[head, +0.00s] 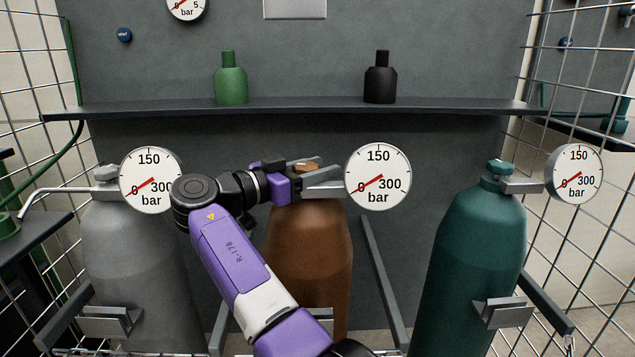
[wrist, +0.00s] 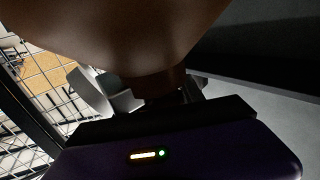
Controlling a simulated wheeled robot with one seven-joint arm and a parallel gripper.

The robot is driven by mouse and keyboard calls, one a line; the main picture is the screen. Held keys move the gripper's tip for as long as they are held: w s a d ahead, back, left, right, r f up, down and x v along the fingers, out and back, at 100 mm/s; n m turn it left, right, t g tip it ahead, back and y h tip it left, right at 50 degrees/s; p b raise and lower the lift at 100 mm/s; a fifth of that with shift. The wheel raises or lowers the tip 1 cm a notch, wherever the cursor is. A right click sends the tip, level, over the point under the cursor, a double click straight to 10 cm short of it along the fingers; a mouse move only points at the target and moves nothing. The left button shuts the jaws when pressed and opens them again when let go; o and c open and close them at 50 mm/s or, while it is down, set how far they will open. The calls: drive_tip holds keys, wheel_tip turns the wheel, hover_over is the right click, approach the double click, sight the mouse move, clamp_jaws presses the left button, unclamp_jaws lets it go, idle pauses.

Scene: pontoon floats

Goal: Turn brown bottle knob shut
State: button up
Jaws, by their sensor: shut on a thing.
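The brown bottle (head: 310,250) stands upright in the middle of the head view, behind my arm. Its brown knob (head: 307,167) shows in part at the top, with my gripper (head: 300,164) at it from the left. The jaws are shut on the knob and mostly hide it. In the wrist view the bottle (wrist: 120,35) appears upside down and dark, its neck close to my purple gripper body (wrist: 180,150). The brown bottle's gauge (head: 378,190) is to the right of the knob, its red needle towards the 0 end.
A grey bottle (head: 135,260) stands left and a teal bottle (head: 478,250) right, each with a gauge. A shelf (head: 300,110) behind holds a small green bottle (head: 231,84) and a black one (head: 380,84). Wire mesh (head: 590,230) closes both sides.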

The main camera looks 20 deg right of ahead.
drive_tip(key=shift+g, duration=0.3)
drive_tip(key=o, duration=1.4)
drive_tip(key=shift+v, duration=3.9)
drive_tip(key=shift+f, duration=0.1)
